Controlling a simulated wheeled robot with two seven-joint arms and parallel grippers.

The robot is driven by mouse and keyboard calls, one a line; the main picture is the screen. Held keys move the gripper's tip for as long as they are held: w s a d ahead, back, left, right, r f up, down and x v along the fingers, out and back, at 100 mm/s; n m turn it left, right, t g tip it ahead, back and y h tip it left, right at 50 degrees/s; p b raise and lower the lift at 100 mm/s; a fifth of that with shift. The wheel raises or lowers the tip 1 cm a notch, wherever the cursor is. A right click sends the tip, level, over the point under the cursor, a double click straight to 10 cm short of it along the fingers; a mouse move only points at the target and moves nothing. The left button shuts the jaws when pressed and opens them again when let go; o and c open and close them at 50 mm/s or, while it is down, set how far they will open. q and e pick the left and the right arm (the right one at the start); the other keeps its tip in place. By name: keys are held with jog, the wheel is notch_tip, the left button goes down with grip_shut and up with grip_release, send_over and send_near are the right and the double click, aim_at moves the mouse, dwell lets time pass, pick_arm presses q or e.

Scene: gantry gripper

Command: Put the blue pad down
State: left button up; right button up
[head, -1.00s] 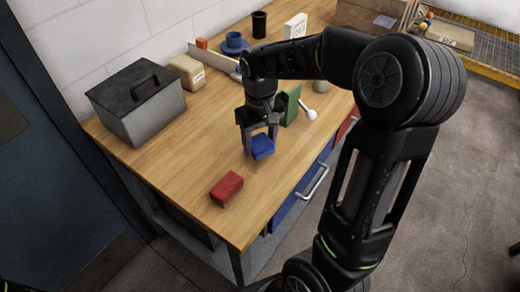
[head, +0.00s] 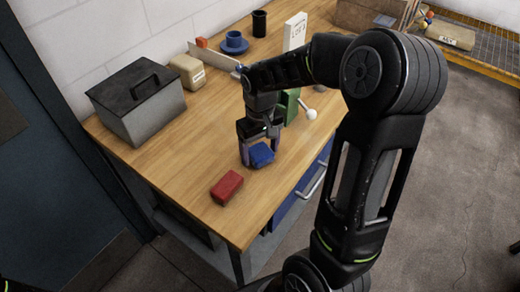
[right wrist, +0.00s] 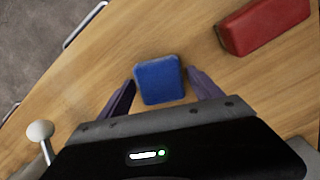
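The blue pad (head: 261,155) lies on the wooden workbench (head: 185,165), near its front part. It also shows in the right wrist view (right wrist: 160,80) between the fingertips. My right gripper (head: 259,148) is right over the pad, pointing down. Its fingers stand on either side of the pad and look spread, with narrow gaps beside it in the right wrist view (right wrist: 160,77). The gripper looks open. My left gripper is not in view.
A red block (head: 227,187) lies close to the pad, toward the bench's near end. A green object (head: 290,104) and a white knob (head: 311,114) stand just behind the gripper. A grey toolbox (head: 138,105) is at the left. Bare wood lies between toolbox and pad.

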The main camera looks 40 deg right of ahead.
aim_at(260, 151)
jog(key=shift+o, duration=0.3)
jog(key=shift+r, duration=0.15)
jog(key=shift+w+r, duration=0.1)
jog(key=shift+r, duration=0.45)
notch_tip(260, 151, up, 11)
jog(key=b, duration=0.1)
dwell(0.6)
